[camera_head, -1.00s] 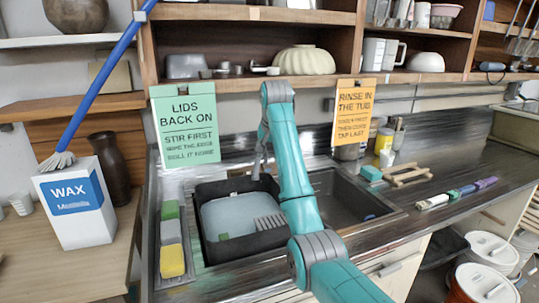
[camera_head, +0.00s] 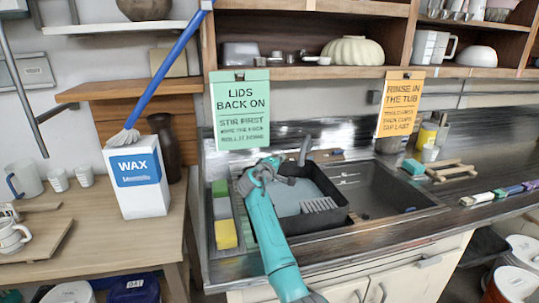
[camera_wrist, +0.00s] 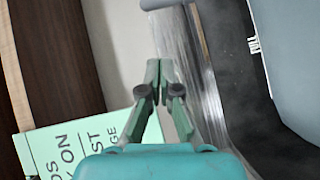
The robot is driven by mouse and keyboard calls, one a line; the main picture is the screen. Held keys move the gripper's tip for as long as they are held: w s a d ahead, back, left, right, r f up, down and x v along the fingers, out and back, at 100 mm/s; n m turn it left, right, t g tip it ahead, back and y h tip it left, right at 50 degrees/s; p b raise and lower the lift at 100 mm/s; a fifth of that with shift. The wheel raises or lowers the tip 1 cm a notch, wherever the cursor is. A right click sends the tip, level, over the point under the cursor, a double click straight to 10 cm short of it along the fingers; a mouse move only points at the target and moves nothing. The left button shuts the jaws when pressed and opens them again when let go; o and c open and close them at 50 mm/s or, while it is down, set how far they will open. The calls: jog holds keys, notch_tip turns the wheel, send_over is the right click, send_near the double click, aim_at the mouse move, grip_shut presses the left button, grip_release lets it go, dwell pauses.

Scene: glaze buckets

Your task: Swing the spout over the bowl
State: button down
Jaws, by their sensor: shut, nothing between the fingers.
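The grey spout (camera_head: 305,150) rises at the back of the sink, behind the black tub (camera_head: 337,215). The right sink bowl (camera_head: 375,190) is dark and open beside the tub. The spout does not appear to stand over that bowl. My gripper (camera_wrist: 160,70) is shut and empty in the wrist view, its fingertips close together. In the head view my teal wrist is low, in front of the tub's left part and left of the spout. My fingertips are hard to make out there, and I see no contact with the spout.
A green "Lids back on" sign (camera_head: 240,110) hangs behind the sink, close to my wrist. Sponges (camera_head: 226,234) line the sink's left edge. A white wax box (camera_head: 137,180) with a blue brush stands on the left table. The tub holds pale water and a grey ribbed piece.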

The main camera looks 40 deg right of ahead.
jog(key=w+d+f+n, duration=0.1)
jog(key=d, duration=0.9)
jog(key=shift+w+d+t, duration=0.15)
jog(key=shift+t, duration=0.25)
dwell(0.4)
jog(key=shift+f, duration=0.1)
